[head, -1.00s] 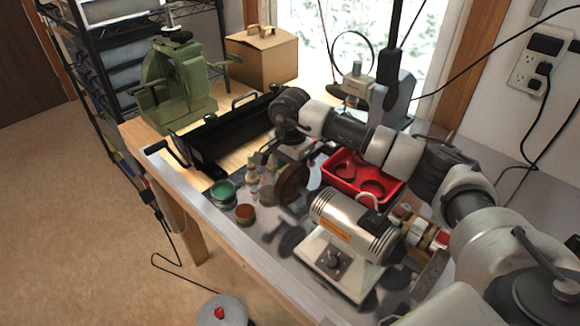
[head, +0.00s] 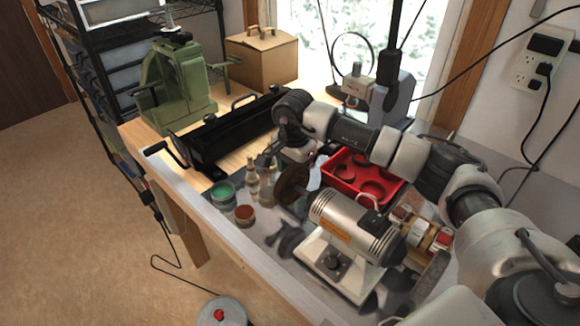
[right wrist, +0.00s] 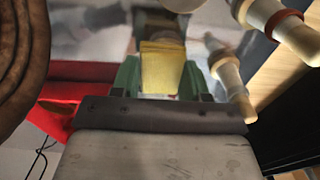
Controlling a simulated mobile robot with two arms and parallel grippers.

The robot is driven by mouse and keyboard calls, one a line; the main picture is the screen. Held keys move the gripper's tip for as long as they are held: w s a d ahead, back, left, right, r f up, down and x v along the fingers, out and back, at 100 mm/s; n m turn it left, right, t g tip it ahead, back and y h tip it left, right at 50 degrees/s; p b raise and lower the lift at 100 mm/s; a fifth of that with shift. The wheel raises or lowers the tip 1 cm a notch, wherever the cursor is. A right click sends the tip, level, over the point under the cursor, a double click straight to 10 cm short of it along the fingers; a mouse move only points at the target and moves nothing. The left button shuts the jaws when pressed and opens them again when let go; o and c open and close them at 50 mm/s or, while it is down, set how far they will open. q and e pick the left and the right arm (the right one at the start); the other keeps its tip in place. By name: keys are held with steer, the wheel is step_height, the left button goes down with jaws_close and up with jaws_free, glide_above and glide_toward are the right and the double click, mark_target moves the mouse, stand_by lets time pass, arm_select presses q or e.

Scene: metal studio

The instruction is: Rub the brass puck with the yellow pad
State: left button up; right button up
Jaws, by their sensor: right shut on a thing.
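My right gripper (right wrist: 162,75) has green fingers and is shut on the yellow pad (right wrist: 162,68), which sits between them in the right wrist view. In the head view its wrist hangs over the bench behind the grinder, and the fingers and the pad are mostly hidden there. I cannot make out the brass puck for certain in either view. A brownish-grey shape shows just beyond the pad in the right wrist view, but I cannot tell what it is. My left gripper is not in view.
A bench grinder (head: 350,232) with a brown wheel (head: 294,183) stands close to the right gripper. A red bin (head: 352,180) is behind it. Small bottles (head: 252,182), a green pot (head: 222,192) and a rust-coloured pot (head: 244,213) stand left. A black sheet bender (head: 230,130) lies beyond.

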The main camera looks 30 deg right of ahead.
steer(key=shift+w+f, duration=0.1)
steer(key=shift+w, duration=0.05)
steer(key=shift+w+a+b, duration=0.25)
steer(key=shift+w+b, duration=0.25)
steer(key=shift+w, duration=0.05)
steer(key=shift+s+d, duration=0.3)
steer(key=shift+s, duration=0.55)
steer(key=shift+w+a, duration=0.3)
steer(key=shift+w, duration=0.5)
steer(key=shift+s+d, duration=0.3)
steer(key=shift+s, duration=0.5)
steer(key=shift+w+a+b, duration=0.3)
steer(key=shift+w+b, duration=0.15)
steer(key=shift+w, duration=0.45)
